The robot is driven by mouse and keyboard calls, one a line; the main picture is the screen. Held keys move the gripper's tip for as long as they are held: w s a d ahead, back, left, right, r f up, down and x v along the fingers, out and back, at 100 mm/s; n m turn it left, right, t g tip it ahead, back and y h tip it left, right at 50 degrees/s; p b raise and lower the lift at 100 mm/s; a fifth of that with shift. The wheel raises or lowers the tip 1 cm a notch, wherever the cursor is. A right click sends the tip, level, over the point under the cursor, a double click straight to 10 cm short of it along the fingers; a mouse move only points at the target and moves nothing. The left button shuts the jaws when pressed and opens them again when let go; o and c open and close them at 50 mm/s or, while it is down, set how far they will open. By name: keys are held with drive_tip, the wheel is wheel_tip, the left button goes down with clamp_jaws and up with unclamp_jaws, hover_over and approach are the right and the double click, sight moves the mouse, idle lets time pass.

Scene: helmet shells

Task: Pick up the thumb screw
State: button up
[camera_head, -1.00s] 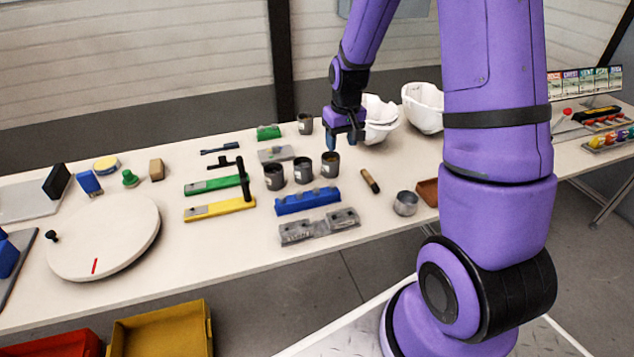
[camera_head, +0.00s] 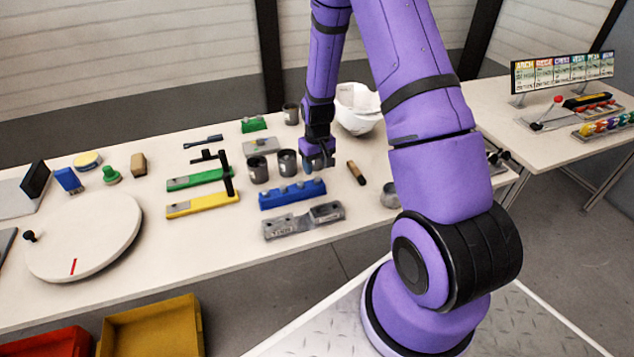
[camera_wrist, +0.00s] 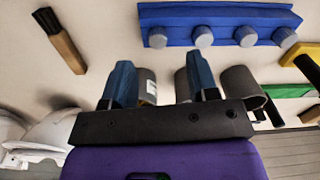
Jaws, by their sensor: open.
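I cannot pick out the thumb screw for certain in either view. Three dark labelled cups stand in a row: the left cup (camera_head: 258,171), the middle cup (camera_head: 287,163), and a third mostly hidden by my gripper. Their insides are not clear. My gripper (camera_head: 318,160) is above the right end of the row, pointing down. In the wrist view its blue fingers (camera_wrist: 160,78) are apart, with nothing seen held between them; cup sides (camera_wrist: 240,84) show behind and beside them. A blue block (camera_head: 292,194) with several grey round tops lies in front; the tops also show in the wrist view.
A brush (camera_head: 356,173) lies right of my gripper, with a metal cup (camera_head: 390,195) beyond. A white helmet shell (camera_head: 358,112) stands behind. A grey block (camera_head: 303,220), yellow bar (camera_head: 203,205), green bar (camera_head: 192,181) and round turntable (camera_head: 85,240) occupy the table.

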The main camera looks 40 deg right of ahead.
sight(317, 178)
wheel_tip(317, 178, down, 5)
drive_tip(key=shift+s+f, duration=0.1)
drive_tip(key=shift+s, duration=0.05)
drive_tip(key=c, duration=1)
